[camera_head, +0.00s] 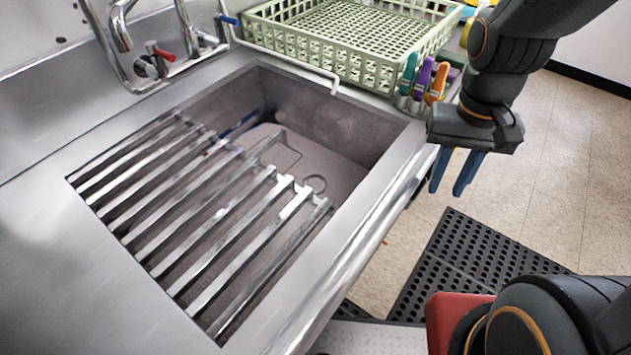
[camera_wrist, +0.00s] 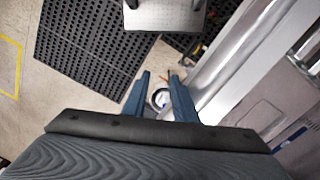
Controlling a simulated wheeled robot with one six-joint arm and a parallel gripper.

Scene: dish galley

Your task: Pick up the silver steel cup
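I cannot make out a silver steel cup for certain in either view. My gripper (camera_head: 447,193) hangs fingers-down over the floor, just right of the sink counter's front edge. Its two blue fingers are apart with nothing held between them; they also show in the wrist view (camera_wrist: 160,76). A small round, pale object with a dark rim (camera_wrist: 160,97) shows between the fingers in the wrist view, seemingly well below; I cannot tell what it is.
The steel sink (camera_head: 310,120) has a bar rack (camera_head: 190,215) across it. A green dish basket (camera_head: 345,50) stands behind. Colored-handled utensils (camera_head: 425,77) stand at the counter's right edge, close to my arm. A black perforated mat (camera_head: 470,265) lies on the floor.

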